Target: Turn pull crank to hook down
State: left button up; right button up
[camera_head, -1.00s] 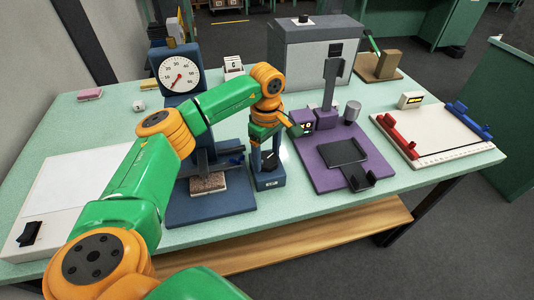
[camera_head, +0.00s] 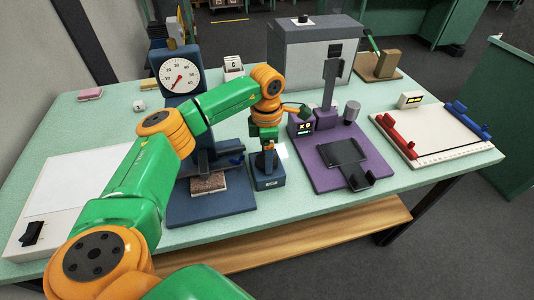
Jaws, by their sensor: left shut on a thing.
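The pull tester is a dark blue stand (camera_head: 212,208) with a round white dial (camera_head: 179,76) at its top and a brown sample (camera_head: 208,183) on its base. Its needle points to the lower left. My left gripper (camera_head: 268,146) points down at the tester's right side, above a small blue stand (camera_head: 268,182). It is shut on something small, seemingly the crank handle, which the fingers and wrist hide. The hook is too small and too covered to make out. My right gripper is out of view.
A purple fixture (camera_head: 315,163) with a small lit display (camera_head: 304,128) stands close to the right of the gripper. A white board (camera_head: 440,140) with red and blue clamps is further right. A white panel (camera_head: 65,190) lies at left. A grey box (camera_head: 300,55) stands behind.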

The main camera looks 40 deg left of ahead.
pick_arm(q)
jog(key=shift+n, duration=0.9)
jog(key=o, duration=1.3)
notch_tip(320, 180, up, 6)
jog(key=shift+r+b, duration=0.25)
jog(key=shift+b, duration=0.5)
jog(key=shift+r, duration=0.35)
